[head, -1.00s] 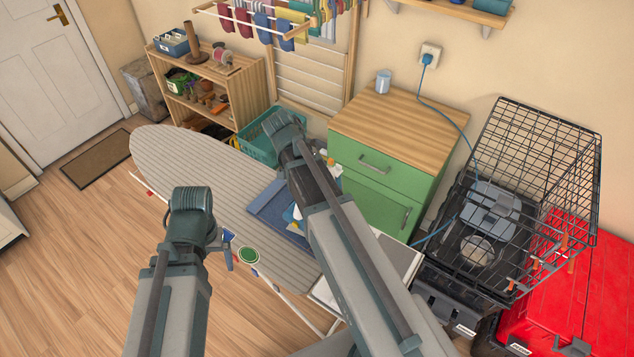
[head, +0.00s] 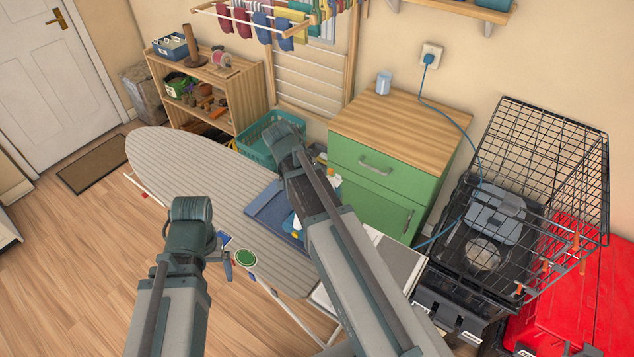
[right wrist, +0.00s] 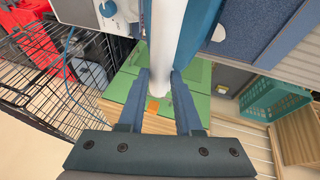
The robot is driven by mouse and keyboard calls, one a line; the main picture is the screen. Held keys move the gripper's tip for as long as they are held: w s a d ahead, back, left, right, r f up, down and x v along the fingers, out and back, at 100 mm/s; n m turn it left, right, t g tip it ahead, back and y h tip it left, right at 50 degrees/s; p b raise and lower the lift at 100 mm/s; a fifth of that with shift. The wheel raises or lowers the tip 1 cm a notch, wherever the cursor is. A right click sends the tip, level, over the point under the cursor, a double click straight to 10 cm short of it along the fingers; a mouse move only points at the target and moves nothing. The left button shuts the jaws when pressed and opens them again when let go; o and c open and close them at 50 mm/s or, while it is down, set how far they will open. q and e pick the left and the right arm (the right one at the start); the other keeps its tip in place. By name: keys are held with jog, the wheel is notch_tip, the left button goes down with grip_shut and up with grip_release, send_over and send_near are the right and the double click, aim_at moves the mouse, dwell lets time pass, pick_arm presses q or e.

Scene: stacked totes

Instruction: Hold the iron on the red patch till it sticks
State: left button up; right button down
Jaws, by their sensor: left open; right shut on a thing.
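The iron shows in the right wrist view as a white and blue body (right wrist: 168,35) between the fingers of my right gripper (right wrist: 160,85), which is shut on it. In the head view my right arm hides that gripper, and only a small white and blue part of the iron (head: 290,224) shows beside the arm. A blue cloth (head: 266,206) lies on the grey striped ironing board (head: 185,165). I cannot make out a red patch on it. My left gripper (head: 228,268) is open and empty at the board's near edge.
A green round thing (head: 245,258) sits at the board's near edge. A green cabinet (head: 372,190) and a teal basket (head: 258,150) stand behind the board. A black wire crate (head: 550,160) stands at the right. A blue cord (head: 460,130) hangs from the wall socket.

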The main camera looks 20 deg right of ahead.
jog(key=shift+f+b, duration=1.3)
jog(key=shift+f, duration=0.3)
jog(key=shift+f+b, duration=0.65)
dwell(5.8)
